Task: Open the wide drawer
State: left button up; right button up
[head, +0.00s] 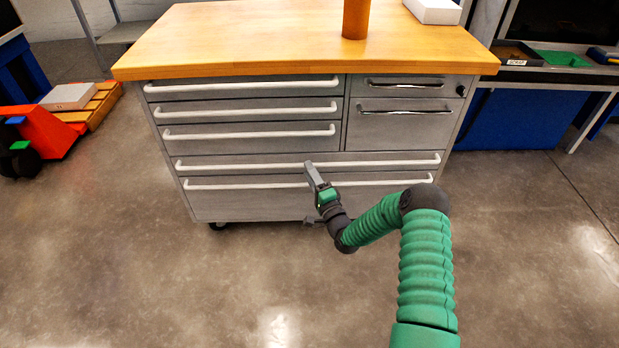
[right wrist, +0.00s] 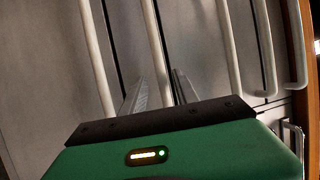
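The grey cabinet has two full-width drawers at its bottom, both closed. The upper wide drawer has a long white bar handle (head: 240,165), which also shows in the right wrist view (right wrist: 151,25). The lower wide drawer (head: 250,205) has a similar bar (right wrist: 95,50). My right gripper (head: 310,170) is at the upper bar, near its middle. In the right wrist view its two fingers (right wrist: 158,80) are apart, one on each side of that bar. Whether they touch it, I cannot tell. My left gripper is not in view.
Three narrower drawers (head: 250,110) and two short-handled drawers (head: 405,120) sit above, closed. The wooden top (head: 230,40) overhangs the front and bears a brown cylinder (head: 356,18) and a white box (head: 432,11). The floor (head: 150,270) in front is clear.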

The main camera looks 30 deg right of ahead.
jog(key=shift+w+d+r, duration=0.1)
jog(key=shift+w+r, duration=0.05)
jog(key=shift+w, duration=0.25)
jog(key=c, duration=0.7)
grip_shut()
jog(key=shift+s, duration=0.1)
dwell(0.4)
